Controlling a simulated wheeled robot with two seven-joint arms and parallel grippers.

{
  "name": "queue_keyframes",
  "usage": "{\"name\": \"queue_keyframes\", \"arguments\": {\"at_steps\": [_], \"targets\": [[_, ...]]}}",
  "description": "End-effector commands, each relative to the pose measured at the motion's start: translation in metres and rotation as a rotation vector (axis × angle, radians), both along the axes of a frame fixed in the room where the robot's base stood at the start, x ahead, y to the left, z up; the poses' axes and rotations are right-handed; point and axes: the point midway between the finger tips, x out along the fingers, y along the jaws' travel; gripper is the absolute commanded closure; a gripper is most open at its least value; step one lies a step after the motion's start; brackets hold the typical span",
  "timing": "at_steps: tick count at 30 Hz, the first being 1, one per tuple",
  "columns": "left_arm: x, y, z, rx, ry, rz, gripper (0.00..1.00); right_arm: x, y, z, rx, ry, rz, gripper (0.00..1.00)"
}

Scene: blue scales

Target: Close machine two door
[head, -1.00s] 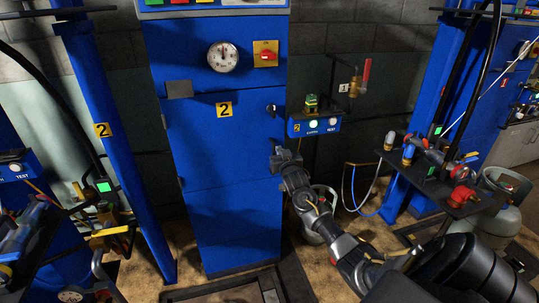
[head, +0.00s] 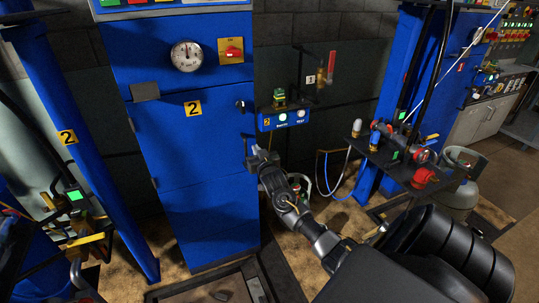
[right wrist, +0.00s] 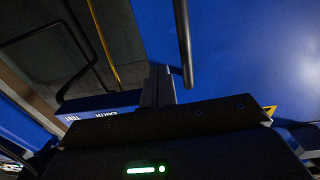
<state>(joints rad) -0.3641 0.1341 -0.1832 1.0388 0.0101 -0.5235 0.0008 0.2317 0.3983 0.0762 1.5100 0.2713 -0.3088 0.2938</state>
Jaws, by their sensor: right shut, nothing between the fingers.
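Machine two is the tall blue cabinet (head: 205,225) left of centre in the head view. Its blue door (head: 185,145) carries a yellow "2" label (head: 193,109) and looks about flush with the front; I cannot tell whether a small gap remains. A small dark latch (head: 240,104) sits at its upper right edge. My right gripper (head: 247,143) is shut and empty by the door's right edge, below the latch; contact is unclear. In the right wrist view its fingers (right wrist: 157,86) show against blue panels, near a dark rod (right wrist: 183,42). My left gripper is out of view.
A small blue control box (head: 284,119) with a green lamp stands right of the cabinet. A dark shelf with valves (head: 385,165) and a grey gas cylinder (head: 457,190) are farther right. A blue post (head: 85,150) stands left. A dark-framed tray (head: 215,288) lies on the floor in front.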

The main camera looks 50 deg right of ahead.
Motion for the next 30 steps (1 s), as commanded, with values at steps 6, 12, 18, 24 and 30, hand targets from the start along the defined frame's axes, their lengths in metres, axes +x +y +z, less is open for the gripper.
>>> {"name": "queue_keyframes", "arguments": {"at_steps": [6,12,18,24,30], "targets": [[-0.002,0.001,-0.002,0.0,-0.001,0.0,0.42,-0.051,0.024,-0.003,0.003,0.003,0.004,1.0],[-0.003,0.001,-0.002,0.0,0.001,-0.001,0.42,-0.079,0.035,-0.004,0.002,0.005,0.003,1.0],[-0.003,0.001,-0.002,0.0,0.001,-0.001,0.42,-0.089,0.039,-0.003,0.002,0.005,0.003,1.0],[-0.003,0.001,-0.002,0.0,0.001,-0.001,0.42,-0.089,0.04,-0.003,0.002,0.005,0.003,1.0],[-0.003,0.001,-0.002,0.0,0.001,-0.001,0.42,-0.089,0.04,-0.003,0.002,0.005,0.003,1.0]]}}
